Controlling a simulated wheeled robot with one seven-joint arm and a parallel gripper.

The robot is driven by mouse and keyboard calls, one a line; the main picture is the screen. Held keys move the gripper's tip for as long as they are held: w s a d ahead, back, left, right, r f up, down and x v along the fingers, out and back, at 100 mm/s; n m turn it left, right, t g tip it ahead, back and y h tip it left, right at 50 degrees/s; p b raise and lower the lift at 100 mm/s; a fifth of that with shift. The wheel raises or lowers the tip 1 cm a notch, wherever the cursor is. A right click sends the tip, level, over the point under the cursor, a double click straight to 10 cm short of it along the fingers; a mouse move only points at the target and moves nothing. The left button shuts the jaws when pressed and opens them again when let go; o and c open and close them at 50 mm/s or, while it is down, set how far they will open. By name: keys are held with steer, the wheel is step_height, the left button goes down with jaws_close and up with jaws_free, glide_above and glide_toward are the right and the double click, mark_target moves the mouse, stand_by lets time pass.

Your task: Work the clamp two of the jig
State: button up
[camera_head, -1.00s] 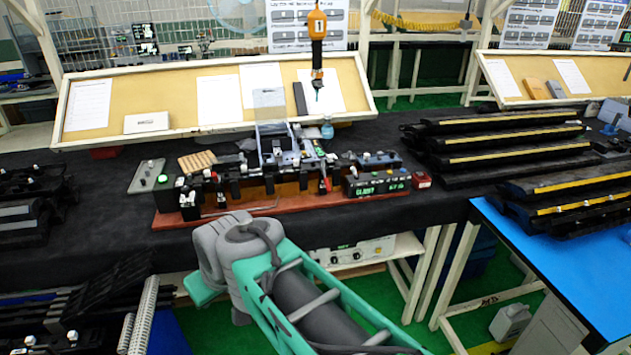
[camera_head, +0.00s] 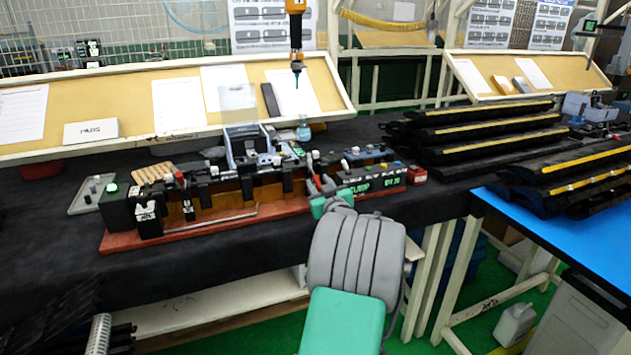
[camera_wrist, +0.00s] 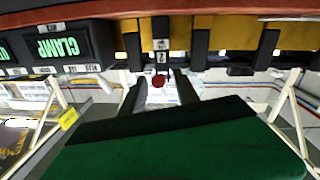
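The jig (camera_head: 225,211) stands on a reddish-brown base along the front of the black-covered bench in the head view. It carries several black clamps and a box with a green "CLAMP" display (camera_head: 378,188), which also shows in the wrist view (camera_wrist: 60,46). My gripper (camera_head: 322,192) is at the jig's front, just left of that box. In the wrist view my gripper (camera_wrist: 158,88) has its two dark fingers apart, with a red knob (camera_wrist: 158,82) in the gap below a labelled black clamp (camera_wrist: 160,40).
Black trim parts with yellow strips (camera_head: 485,140) are stacked to the right, others on a blue table (camera_head: 570,245). An orange driver (camera_head: 296,30) hangs above the jig. The bench front left is clear.

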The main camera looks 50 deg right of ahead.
steer(key=shift+x, duration=1)
jaws_close()
stand_by(0.7)
